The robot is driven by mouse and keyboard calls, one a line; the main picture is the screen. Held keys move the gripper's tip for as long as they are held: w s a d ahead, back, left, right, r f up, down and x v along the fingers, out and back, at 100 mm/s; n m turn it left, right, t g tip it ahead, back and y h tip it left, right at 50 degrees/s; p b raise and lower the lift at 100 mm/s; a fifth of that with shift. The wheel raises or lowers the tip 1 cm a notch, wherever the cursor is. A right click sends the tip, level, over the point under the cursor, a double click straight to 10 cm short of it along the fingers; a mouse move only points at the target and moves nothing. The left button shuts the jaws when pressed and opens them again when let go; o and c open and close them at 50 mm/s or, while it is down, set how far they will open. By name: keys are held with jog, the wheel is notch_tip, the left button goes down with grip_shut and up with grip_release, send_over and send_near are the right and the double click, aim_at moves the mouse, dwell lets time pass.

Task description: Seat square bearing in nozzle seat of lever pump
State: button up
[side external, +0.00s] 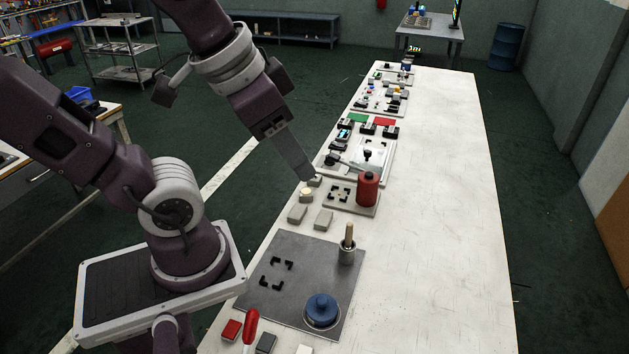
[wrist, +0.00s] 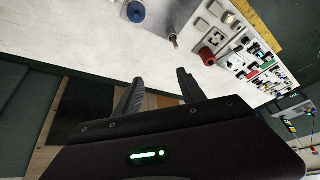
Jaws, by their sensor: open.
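My gripper (side external: 309,178) hangs near the table's left edge, by several small grey blocks. In the wrist view my gripper (wrist: 160,76) has its two dark fingers spread, with nothing between them. A plate with a white box and a dark lever (side external: 350,161), which looks like the lever pump, lies beyond the fingertips. The grey blocks (side external: 297,213) include one with a cream round top (side external: 306,195). I cannot tell which is the square bearing. The nozzle seat is too small to make out.
A red cylinder (side external: 368,190) stands on a plate with black corner marks, right of my gripper. Nearer are a dark metal plate (side external: 305,265), a wooden-handled tool in a cup (side external: 347,244) and a blue round part (side external: 321,308). The table's right side (side external: 440,230) is clear.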

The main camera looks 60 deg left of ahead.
jog(key=w+a+f+m+g+y, duration=0.1)
jog(key=w+a+f+m+g, duration=0.1)
jog(key=w+a, duration=0.7)
jog(key=w+a+f+m+g, duration=0.1)
jog(key=w+a+f+m, duration=0.15)
jog(key=w+a, duration=0.7)
jog(key=m+g, duration=0.3)
jog(key=m, duration=0.1)
send_over(314, 180)
jog(key=w, duration=0.1)
jog(key=f, duration=2.4)
jog(key=shift+w+a, duration=0.1)
jog(key=shift+a, duration=0.25)
jog(key=f, duration=0.6)
jog(key=shift+a+f, duration=0.25)
jog(key=shift+a, duration=0.05)
grip_shut()
